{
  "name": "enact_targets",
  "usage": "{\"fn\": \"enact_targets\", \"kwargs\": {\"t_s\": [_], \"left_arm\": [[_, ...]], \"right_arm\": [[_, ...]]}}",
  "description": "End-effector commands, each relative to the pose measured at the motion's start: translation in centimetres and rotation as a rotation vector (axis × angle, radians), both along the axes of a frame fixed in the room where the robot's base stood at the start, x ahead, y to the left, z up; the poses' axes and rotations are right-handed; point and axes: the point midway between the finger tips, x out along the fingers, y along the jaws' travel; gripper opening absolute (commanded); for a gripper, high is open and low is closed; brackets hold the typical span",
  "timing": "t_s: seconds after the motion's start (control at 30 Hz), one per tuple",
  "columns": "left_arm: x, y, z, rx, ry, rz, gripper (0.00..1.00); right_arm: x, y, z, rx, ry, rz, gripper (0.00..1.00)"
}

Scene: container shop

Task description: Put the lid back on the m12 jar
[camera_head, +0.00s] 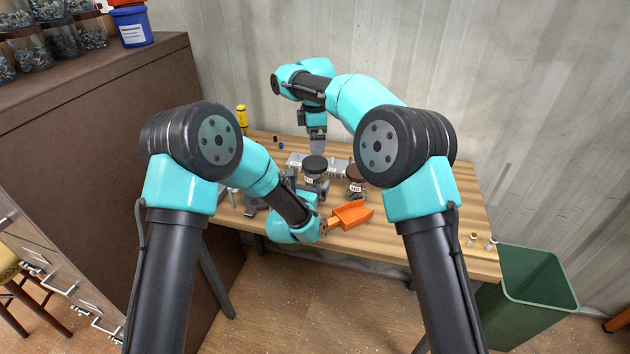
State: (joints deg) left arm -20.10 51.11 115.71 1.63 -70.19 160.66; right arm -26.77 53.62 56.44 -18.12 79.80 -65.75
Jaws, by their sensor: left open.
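A jar with a black top (315,163) and a pale label stands near the middle of the wooden table; the label is too small to read. A second jar with a dark red-brown top (357,177) stands to its right, its label also unclear. I cannot tell which is the m12 jar, and no loose lid is clear. My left gripper (312,189) is open at the near side of the black-topped jar; whether the jar is between its fingers is unclear. My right gripper (318,146) points down just behind that jar; its fingers are too small to read.
Grey bins (338,165) stand behind the jars. An orange scoop (351,215) lies near the front edge beside my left wrist. A yellow bottle (242,115) stands at the back left. Small fittings (472,239) stand at the right end, above a green bin (533,275).

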Motion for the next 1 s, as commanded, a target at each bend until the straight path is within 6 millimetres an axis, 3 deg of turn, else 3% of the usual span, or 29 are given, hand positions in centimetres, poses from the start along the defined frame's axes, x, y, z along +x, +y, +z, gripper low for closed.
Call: {"fn": "enact_targets", "kwargs": {"t_s": [0.23,0.6,1.0], "left_arm": [[2.5,-0.9,0.0,0.0,0.0,0.0,1.0],[2.9,-1.0,0.0,0.0,0.0,0.0,0.99],[2.8,-1.0,0.0,0.0,0.0,0.0,0.61]], "right_arm": [[0.0,0.0,0.0,0.0,0.0,0.0,1.0],[0.0,0.0,0.0,0.0,0.0,0.0,1.0],[0.0,0.0,0.0,0.0,0.0,0.0,1.0]]}}
